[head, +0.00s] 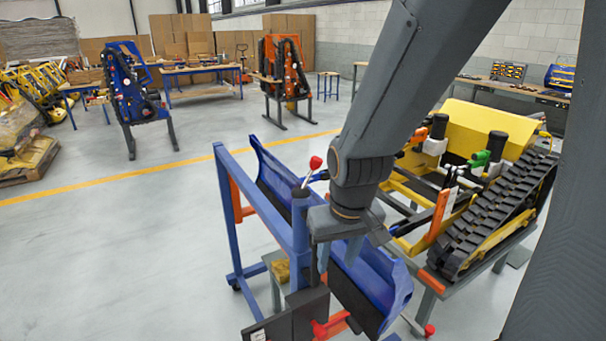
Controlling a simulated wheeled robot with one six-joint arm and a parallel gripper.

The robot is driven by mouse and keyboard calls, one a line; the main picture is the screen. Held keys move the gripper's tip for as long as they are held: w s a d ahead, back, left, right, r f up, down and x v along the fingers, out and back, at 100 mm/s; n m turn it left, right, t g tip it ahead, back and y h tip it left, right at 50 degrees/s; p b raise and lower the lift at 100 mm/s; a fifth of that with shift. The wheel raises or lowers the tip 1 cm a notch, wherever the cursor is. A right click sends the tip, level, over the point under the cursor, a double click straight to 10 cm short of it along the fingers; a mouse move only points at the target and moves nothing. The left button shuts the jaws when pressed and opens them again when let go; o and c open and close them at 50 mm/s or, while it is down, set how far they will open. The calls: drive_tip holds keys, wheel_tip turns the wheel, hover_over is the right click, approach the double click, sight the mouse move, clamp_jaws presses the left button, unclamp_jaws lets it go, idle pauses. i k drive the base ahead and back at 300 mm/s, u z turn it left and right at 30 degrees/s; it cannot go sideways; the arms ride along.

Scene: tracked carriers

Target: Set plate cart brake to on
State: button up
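The plate cart (228,215) is a blue wheeled frame at the centre, with long blue and black plates (377,275) on it.
A yellow tracked carrier (485,130) with black track stands on a grey bench close on the right. Pallet goods (25,155) are far left. The floor left of the cart is clear.

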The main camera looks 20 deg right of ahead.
sight(316, 162)
drive_tip(key=u, duration=1.1)
drive_tip(key=k, duration=0.7)
drive_tip(key=z, duration=1.1)
drive_tip(key=i, duration=0.5)
drive_tip(key=z, duration=0.05)
